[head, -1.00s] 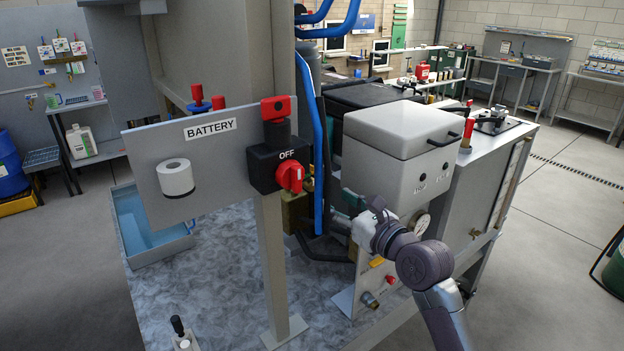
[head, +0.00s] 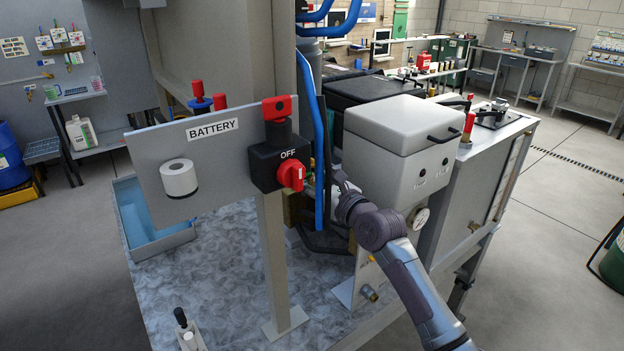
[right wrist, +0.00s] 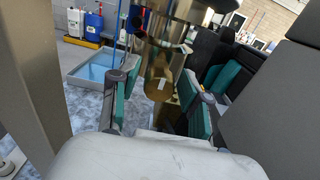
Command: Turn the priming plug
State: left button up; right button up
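In the right wrist view a brass cylindrical part (right wrist: 158,84) with a small pale mark stands between the teal-padded fingers of my right gripper (right wrist: 160,98). It may be the priming plug, but I cannot tell for sure. The right gripper is open, with gaps visible beside the brass. Brass fittings (head: 292,205) show partly behind the post. My left gripper is not in view.
A battery panel (head: 215,165) with a red OFF switch (head: 290,175) stands left of the arm on a post (head: 275,270). Blue hoses (head: 318,130) run down close to the gripper. A blue-lined tray (head: 150,225) lies at the left.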

grip_shut()
jog(key=shift+n, duration=0.3)
